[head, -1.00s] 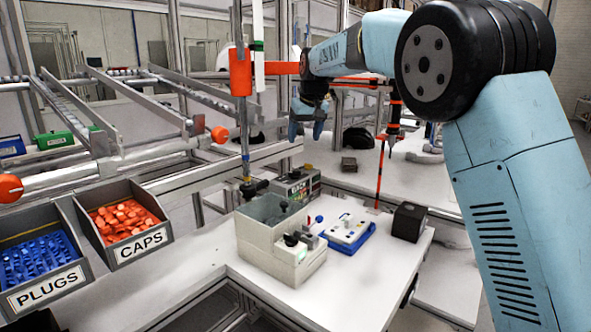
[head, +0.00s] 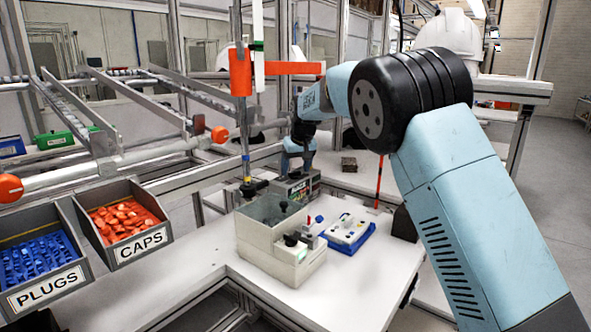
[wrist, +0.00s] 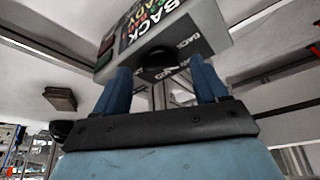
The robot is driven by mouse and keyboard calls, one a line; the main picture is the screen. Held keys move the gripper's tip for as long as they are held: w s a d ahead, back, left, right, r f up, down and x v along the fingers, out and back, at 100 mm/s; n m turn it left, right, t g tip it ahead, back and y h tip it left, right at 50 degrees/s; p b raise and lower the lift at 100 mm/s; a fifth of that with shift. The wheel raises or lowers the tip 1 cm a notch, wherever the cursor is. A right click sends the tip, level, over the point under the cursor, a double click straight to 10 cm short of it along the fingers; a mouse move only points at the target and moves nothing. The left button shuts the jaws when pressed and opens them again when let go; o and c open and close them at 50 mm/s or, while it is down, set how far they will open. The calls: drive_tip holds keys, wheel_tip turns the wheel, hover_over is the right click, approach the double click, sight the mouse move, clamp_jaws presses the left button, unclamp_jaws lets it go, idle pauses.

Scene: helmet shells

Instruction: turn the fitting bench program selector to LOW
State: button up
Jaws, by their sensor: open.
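A grey control box (head: 300,187) with a dark, lettered face stands at the back of the white bench. In the wrist view the box (wrist: 216,22) shows large letters, including "BACK", and a dark round knob (wrist: 157,58) on its front. I cannot make out a LOW mark or where the knob points. My gripper (head: 297,160) is just above the box in the head view, its blue fingers hiding part of it. In the wrist view my gripper (wrist: 160,72) is open, one finger on each side of the knob. I cannot tell whether they touch it.
A pale green-grey open bin (head: 262,235) with small knobs stands in front of the box. A white and blue device (head: 348,233) is to its right. An orange horizontal bar (head: 290,68) and upright posts are close to my arm. The bench front is clear.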

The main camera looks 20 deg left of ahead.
drive_tip(key=shift+w+a+f, duration=0.15)
drive_tip(key=shift+f, duration=0.35)
drive_tip(key=shift+c, duration=0.4)
drive_tip(key=c, duration=1)
drive_tip(key=shift+m+t+h, duration=0.3)
drive_tip(key=shift+m+h, duration=0.2)
drive_tip(key=shift+m, duration=1.1)
